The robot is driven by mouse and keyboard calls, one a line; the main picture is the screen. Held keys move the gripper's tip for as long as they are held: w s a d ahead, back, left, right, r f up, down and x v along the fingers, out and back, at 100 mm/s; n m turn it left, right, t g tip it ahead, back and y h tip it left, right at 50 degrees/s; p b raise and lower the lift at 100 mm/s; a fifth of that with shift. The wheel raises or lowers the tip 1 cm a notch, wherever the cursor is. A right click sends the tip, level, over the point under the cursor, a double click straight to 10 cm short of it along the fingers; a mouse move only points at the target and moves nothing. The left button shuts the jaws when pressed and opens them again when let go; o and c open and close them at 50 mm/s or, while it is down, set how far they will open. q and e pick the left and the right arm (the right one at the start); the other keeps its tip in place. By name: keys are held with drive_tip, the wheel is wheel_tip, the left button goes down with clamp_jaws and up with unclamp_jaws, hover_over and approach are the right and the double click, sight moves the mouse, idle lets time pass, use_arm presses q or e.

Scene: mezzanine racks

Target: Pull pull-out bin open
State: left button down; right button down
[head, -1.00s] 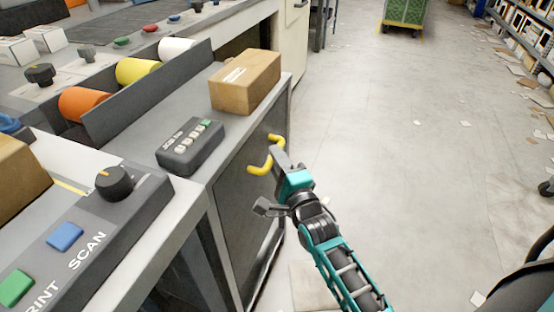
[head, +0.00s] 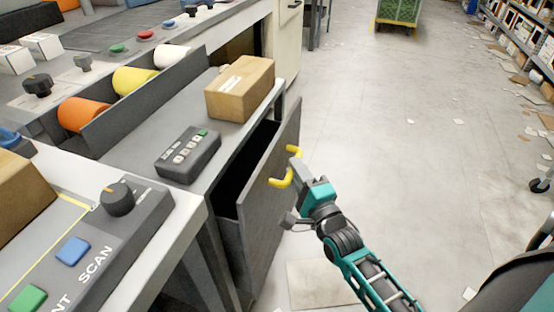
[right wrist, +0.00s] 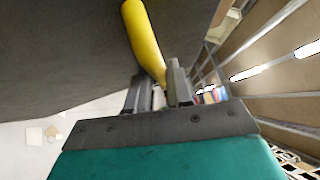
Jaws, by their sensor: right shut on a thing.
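The pull-out bin (head: 262,195) is a dark grey front panel under the counter in the head view. It stands partly open, tilted out at the top, with a dark gap behind it. Its yellow handle (head: 282,180) is on the front; it also shows in the right wrist view (right wrist: 143,38). My right gripper (head: 299,178) is at the handle, and in the right wrist view its fingers (right wrist: 160,88) are closed around the handle's end. Where the fingers meet the handle is partly hidden. My left gripper is not in view.
A cardboard box (head: 240,88) and a grey keypad (head: 188,156) sit on the counter above the bin. A control panel (head: 110,228) is at the lower left. The floor to the right is mostly open, with scattered paper and a green cart (head: 400,12) far off.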

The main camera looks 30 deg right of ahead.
drive_tip(key=s+d+p, duration=0.3)
drive_tip(key=s+d, duration=0.7)
drive_tip(key=s, duration=0.1)
drive_tip(key=shift+s, duration=0.25)
drive_tip(key=shift+d, duration=0.1)
drive_tip(key=c, duration=1.1)
unclamp_jaws()
drive_tip(key=s+f+p, duration=0.1)
drive_tip(key=s, duration=1.1)
drive_tip(key=shift+s+a+f+p, duration=0.3)
drive_tip(key=shift+s+a+f, duration=0.05)
drive_tip(key=shift+s+a, duration=0.1)
drive_tip(key=shift+w, duration=0.1)
